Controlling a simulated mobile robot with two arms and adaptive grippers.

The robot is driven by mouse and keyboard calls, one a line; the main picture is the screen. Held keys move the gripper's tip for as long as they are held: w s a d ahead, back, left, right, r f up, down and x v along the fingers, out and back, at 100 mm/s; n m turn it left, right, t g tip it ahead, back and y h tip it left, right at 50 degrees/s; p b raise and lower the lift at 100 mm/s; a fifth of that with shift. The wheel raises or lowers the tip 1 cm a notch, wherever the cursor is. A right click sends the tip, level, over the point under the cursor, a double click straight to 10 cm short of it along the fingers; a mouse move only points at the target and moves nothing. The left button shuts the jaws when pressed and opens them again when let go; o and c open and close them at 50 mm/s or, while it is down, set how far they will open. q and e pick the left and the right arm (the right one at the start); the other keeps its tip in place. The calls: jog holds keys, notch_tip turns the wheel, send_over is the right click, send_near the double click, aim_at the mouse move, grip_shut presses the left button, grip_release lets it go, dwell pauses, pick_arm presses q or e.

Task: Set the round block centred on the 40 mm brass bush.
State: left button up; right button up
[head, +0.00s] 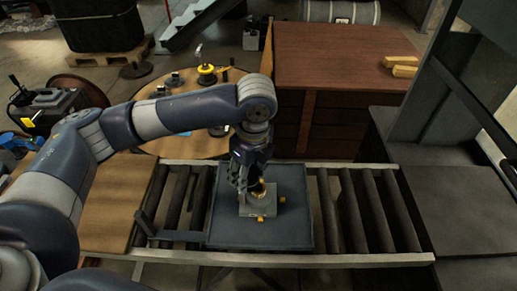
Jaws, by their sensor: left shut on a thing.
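My left gripper (251,184) points down over a small grey fixture block (259,208) on a dark tray (230,235) on the roller conveyor. It is shut on a small dark piece, which I take to be the round block; the fingers hide most of it. A bit of brass colour (259,182) shows right by the fingertips, likely the brass bush. I cannot tell whether the held piece touches it or is centred on it. Brass-coloured pieces show at the fixture's front (260,218) and right side (282,200). My right gripper is not in view.
The roller conveyor (375,205) has bare rollers on both sides of the tray. Behind are a round wooden table (170,140) with several parts and a brown cabinet (345,60) with yellow blocks (403,71) on top. A dark bench (450,185) stands at right.

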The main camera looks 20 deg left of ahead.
pick_arm(q)
jog(key=m, duration=0.1)
jog(key=w+r+m, duration=0.1)
jog(key=m, duration=0.1)
jog(key=shift+w+d+p, duration=0.1)
jog(key=shift+d+p, duration=0.1)
jog(key=shift+p, duration=0.2)
jog(key=m, duration=0.1)
jog(key=w+m+p, duration=0.1)
jog(key=m, duration=0.1)
jog(key=shift+w+d+r+t+h, duration=0.15)
jog(key=shift+r+t+h, duration=0.05)
jog(key=shift+t+h, duration=0.1)
jog(key=f+m+b, duration=0.1)
jog(key=m, duration=0.1)
jog(key=w+f+m+b, duration=0.1)
jog(key=f+m+b, duration=0.1)
jog(key=w+f+m+b, duration=0.1)
jog(key=m, duration=0.1)
jog(key=shift+w+d+f+m+h+b, duration=0.1)
jog(key=shift+d+f+m+h+b, duration=0.2)
jog(key=shift+f+m+h+b, duration=0.1)
jog(key=shift+f, duration=0.7)
